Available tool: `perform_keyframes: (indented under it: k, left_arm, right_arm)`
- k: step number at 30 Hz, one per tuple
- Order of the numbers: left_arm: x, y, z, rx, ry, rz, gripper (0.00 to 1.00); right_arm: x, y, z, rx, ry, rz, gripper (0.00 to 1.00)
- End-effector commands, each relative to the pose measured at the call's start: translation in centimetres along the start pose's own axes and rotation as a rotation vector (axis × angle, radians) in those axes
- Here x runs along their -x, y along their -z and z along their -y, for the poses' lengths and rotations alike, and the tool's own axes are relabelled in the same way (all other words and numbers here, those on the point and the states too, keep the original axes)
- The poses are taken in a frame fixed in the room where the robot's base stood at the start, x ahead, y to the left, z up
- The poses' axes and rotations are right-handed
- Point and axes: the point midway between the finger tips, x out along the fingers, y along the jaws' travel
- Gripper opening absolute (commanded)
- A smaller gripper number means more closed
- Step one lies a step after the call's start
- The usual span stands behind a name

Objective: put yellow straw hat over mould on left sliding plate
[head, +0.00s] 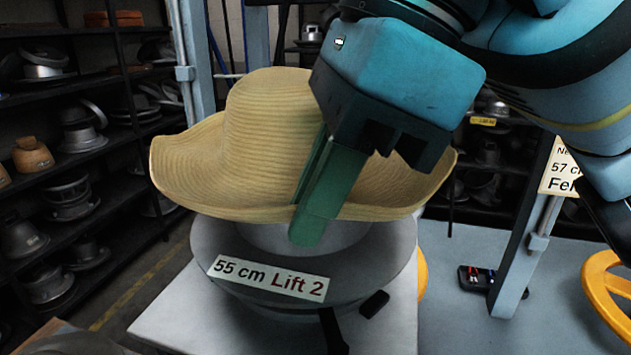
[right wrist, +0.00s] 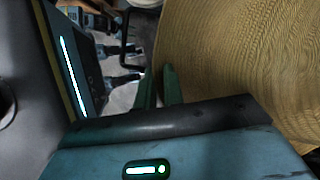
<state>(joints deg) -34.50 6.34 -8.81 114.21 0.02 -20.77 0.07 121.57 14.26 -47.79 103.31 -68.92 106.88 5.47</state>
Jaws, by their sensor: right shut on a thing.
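The yellow straw hat (head: 262,130) is upright, crown up, directly above the grey metal mould (head: 215,245). Its brim hides the mould's top, and I cannot tell whether the hat rests on it. The mould bears a label reading "55 cm Lift 2" and stands on a pale grey plate (head: 165,325). My right gripper (head: 308,228) comes in from the upper right, its green fingers shut on the hat's near brim. In the right wrist view the fingers (right wrist: 160,88) are close together beside the woven straw (right wrist: 245,60). My left gripper is not in view.
Dark shelves (head: 95,155) with several metal moulds line the left. A blue-grey post (head: 520,240) with a "57 cm" sign stands at right, near a yellow handwheel (head: 598,290). A black handle (head: 333,335) projects at the front of the mould.

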Motion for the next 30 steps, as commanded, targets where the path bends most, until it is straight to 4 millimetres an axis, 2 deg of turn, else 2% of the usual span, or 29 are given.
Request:
perform_keyframes:
  k: [15,30]
  left_arm:
    - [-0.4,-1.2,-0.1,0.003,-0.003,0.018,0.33]
    - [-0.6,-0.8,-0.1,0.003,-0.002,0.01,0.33]
  right_arm:
    - [-2.8,1.1,-0.1,0.001,0.0,0.001,0.0]
    - [-3.0,1.2,-0.1,0.001,0.001,0.001,0.0]
